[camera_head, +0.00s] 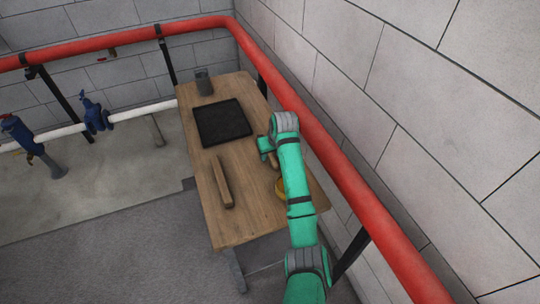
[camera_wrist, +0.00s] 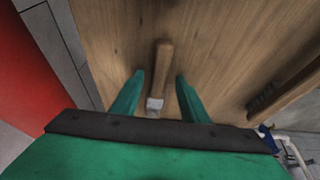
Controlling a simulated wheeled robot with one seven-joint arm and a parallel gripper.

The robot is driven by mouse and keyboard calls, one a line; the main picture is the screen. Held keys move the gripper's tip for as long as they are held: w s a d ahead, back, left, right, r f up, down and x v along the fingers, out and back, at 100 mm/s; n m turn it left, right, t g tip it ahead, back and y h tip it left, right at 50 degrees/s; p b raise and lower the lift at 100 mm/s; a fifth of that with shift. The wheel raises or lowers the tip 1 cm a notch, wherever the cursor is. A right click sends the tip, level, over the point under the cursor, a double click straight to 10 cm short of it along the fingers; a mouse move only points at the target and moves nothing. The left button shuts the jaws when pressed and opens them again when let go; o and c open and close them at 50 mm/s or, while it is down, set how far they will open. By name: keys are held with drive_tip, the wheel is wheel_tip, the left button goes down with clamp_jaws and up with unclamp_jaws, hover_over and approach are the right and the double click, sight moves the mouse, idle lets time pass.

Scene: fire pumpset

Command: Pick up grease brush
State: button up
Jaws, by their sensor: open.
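In the wrist view, a small brush with a wooden handle (camera_wrist: 163,67) and a pale metal-like end (camera_wrist: 154,104) lies on the wooden table; this looks like the grease brush. My gripper (camera_wrist: 160,74) is open, with one green finger on each side of the brush and gaps showing on both sides. Whether the fingertips are down at the brush's height I cannot tell. The brush's lower end is partly hidden by my gripper body. In the head view, part of a wooden handle (camera_head: 273,160) shows beside my gripper (camera_head: 264,147), mostly hidden by my arm.
A longer wooden bar (camera_head: 221,182) lies left on the table (camera_head: 245,220); in the wrist view it shows dark bristles (camera_wrist: 262,97). A black mat (camera_head: 222,122) and grey cup (camera_head: 203,82) are farther back. A red pipe (camera_head: 330,150) runs along the right wall.

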drive_tip(key=shift+d, duration=0.1)
clamp_jaws()
drive_tip(key=shift+w, duration=0.1)
idle(0.3)
drive_tip(key=shift+r, duration=0.65)
drive_tip(key=shift+w+v, duration=0.2)
drive_tip(key=shift+v, duration=1)
drive_tip(key=s+d+r, duration=0.1)
drive_tip(key=s+r, duration=0.8)
drive_tip(key=s, duration=0.4)
drive_tip(key=shift+s+d+r, duration=0.15)
drive_tip(key=shift+s+r, duration=0.15)
